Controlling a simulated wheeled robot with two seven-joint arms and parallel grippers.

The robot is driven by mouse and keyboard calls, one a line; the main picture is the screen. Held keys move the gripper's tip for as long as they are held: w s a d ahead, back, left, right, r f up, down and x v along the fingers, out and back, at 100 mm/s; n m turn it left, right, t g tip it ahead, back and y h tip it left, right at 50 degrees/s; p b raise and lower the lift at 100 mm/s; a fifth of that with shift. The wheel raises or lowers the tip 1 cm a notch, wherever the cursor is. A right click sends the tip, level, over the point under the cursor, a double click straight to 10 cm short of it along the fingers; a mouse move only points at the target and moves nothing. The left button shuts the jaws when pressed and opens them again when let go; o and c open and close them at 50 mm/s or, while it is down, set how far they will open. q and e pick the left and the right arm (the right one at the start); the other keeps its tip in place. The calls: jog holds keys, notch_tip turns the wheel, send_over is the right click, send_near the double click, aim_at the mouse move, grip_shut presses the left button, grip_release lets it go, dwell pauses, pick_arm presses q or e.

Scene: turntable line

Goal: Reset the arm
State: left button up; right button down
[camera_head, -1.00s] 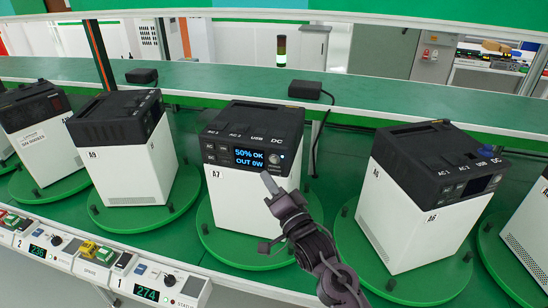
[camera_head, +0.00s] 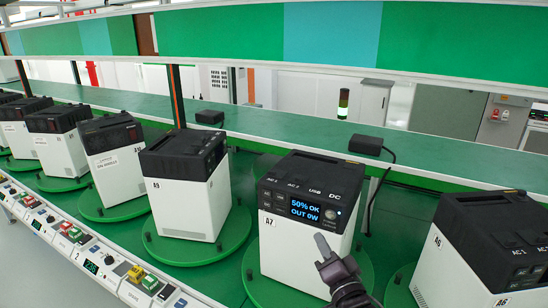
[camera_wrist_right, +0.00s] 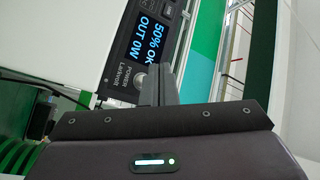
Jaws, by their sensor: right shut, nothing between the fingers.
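My right gripper (camera_head: 322,246) comes in from the lower right in the head view, shut and empty. Its fingertips overlap the white front of the power unit A7 (camera_head: 290,250), below its lit screen. I cannot tell whether they touch it. In the right wrist view the shut fingers (camera_wrist_right: 165,85) point up beside the lit screen (camera_wrist_right: 153,32) and the power button (camera_wrist_right: 138,80). My left gripper is out of view.
A7 stands on a round green turntable (camera_head: 252,285). Unit A9 (camera_head: 188,205) stands to its left, unit A6 (camera_head: 470,265) to its right. A black adapter (camera_head: 366,145) with a cable sits on the green shelf (camera_head: 270,140) behind. A control strip (camera_head: 75,240) runs along the lower left.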

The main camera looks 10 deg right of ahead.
jog(key=s+f+n+g+h, duration=0.2)
jog(key=s+f+n+g, duration=0.3)
jog(key=s+f+g, duration=0.4)
jog(key=s+d+f+n+g+h, duration=0.1)
jog(key=s+f+n+g, duration=0.2)
jog(key=s, duration=0.5)
jog(key=s+d+f+n+g, duration=0.1)
jog(key=s+f+n+g, duration=0.25)
jog(key=s, duration=0.45)
notch_tip(320, 180, down, 30)
jog(key=s+g+b, duration=0.2)
jog(key=s+d+f+b, duration=0.1)
jog(key=s+d+f, duration=0.1)
jog(key=s+f, duration=0.8)
jog(key=s+d+f+g+b, duration=0.1)
jog(key=s+f, duration=0.9)
jog(key=f, duration=0.1)
jog(key=shift+d+f, duration=0.35)
jog(key=shift+f, duration=0.05)
jog(key=shift+s, duration=0.1)
